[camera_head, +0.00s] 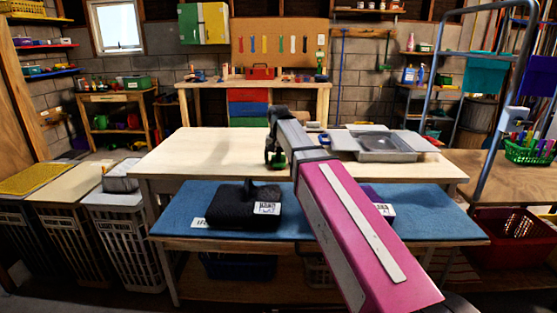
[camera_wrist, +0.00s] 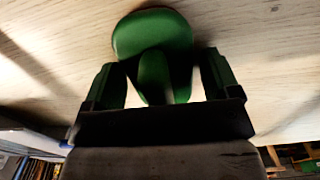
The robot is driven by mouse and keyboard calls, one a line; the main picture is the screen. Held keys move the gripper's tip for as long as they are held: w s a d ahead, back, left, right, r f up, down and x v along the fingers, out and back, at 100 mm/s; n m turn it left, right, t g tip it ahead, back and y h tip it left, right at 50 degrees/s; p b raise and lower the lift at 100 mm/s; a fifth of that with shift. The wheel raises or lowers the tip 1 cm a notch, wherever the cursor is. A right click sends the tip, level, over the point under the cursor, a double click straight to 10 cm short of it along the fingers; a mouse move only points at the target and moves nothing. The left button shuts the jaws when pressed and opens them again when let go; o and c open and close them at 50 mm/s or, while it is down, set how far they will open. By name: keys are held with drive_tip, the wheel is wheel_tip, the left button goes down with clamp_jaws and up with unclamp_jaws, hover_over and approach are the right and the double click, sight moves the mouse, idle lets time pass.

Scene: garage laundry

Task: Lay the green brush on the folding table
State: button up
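The green brush (camera_wrist: 152,35) shows in the wrist view against pale wood, its narrower part reaching back between my fingers. In the head view only a small green patch (camera_head: 279,160) of it shows beneath my gripper. My gripper (camera_wrist: 160,72) has its fingers spread on either side of the brush, with bright gaps beside its narrower part. In the head view my gripper (camera_head: 274,156) is low over the pale wooden top of the folding table (camera_head: 200,150). The brush appears to be at the tabletop; its exact contact is hidden.
A grey tray-like sink (camera_head: 385,148) is on the right of the tabletop. White hampers (camera_head: 130,235) stand at left. The tabletop's left part is clear.

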drive_tip(key=shift+r, duration=0.1)
wheel_tip(320, 180, up, 12)
drive_tip(key=shift+r, duration=0.1)
idle(0.7)
